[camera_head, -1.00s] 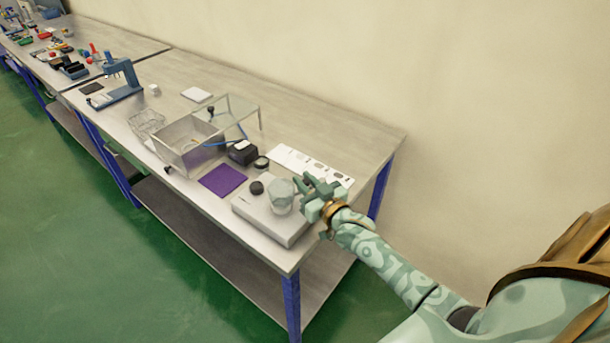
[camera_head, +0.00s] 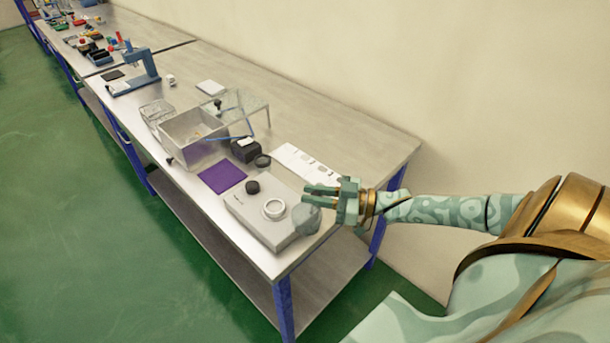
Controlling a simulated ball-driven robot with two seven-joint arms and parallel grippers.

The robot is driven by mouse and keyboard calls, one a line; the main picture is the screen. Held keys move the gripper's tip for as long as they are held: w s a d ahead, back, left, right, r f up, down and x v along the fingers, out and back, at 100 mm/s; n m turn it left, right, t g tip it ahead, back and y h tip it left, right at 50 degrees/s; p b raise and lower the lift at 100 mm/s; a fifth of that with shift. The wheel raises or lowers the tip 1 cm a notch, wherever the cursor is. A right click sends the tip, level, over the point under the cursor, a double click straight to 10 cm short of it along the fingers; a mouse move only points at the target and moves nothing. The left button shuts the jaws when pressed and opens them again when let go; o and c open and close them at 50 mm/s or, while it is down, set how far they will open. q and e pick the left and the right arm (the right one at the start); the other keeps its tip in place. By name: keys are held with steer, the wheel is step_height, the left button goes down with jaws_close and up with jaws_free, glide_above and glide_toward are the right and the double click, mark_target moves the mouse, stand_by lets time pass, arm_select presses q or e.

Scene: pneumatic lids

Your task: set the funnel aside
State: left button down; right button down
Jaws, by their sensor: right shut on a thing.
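The funnel (camera_head: 306,219) is a grey, see-through cup-like piece. My right gripper (camera_head: 322,196), green with gold joints, is shut on it and reaches in from the right. The funnel appears over the right end of a flat light-grey box device (camera_head: 258,228) at the table's front corner. Whether it touches the box I cannot tell. A white ring (camera_head: 274,208) shows bare on top of the box. My fingers partly cover the funnel's upper edge. My left gripper is not in view.
A black round cap (camera_head: 252,187) sits on the box's far side. A purple mat (camera_head: 222,177), a black block (camera_head: 245,150), a dark round piece (camera_head: 262,160) and a white strip (camera_head: 305,163) lie beyond. A metal bin (camera_head: 190,145) stands further left.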

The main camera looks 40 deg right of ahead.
steer(key=b, duration=0.1)
steer(key=n+g+y+b, duration=0.2)
steer(key=shift+s+d+f, duration=0.3)
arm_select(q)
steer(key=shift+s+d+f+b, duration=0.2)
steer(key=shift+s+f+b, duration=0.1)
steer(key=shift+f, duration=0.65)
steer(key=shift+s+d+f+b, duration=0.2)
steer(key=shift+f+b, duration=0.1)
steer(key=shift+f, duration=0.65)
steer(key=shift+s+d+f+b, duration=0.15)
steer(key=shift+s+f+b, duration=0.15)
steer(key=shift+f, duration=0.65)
arm_select(e)
steer(key=shift+s+d+r+n+g+y, duration=0.1)
steer(key=shift+r+n+g+y, duration=0.05)
steer(key=shift+n+g+y, duration=0.3)
steer(key=shift+s+d+r+n+g+y, duration=0.1)
steer(key=shift+n+g+y, duration=0.2)
steer(key=shift+g, duration=0.25)
steer(key=shift+r, duration=0.1)
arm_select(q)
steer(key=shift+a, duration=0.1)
arm_select(e)
steer(key=c, duration=1.7)
jaws_free()
